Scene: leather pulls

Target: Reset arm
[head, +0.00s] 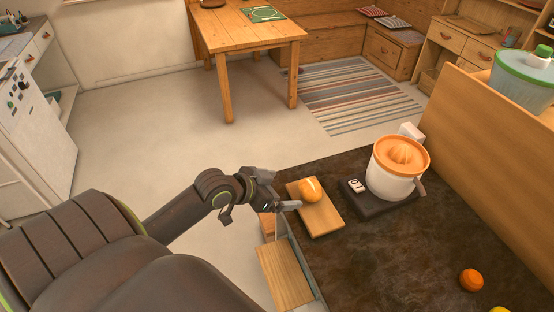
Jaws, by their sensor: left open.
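My left gripper (284,189) reaches in from the left, near the left edge of the dark countertop. Its two fingers are spread apart and nothing shows between them. It is just left of a wooden board (322,216) that bears an orange fruit (310,189). The fingers seem apart from the fruit, though the lower one is close to the board's edge in the picture. My right gripper is not in view.
An orange-topped juicer (393,174) stands on a dark base right of the board. Another orange (471,280) lies on the countertop (390,260). An open drawer (286,276) is below my left gripper. A wooden table (250,25) stands across open floor.

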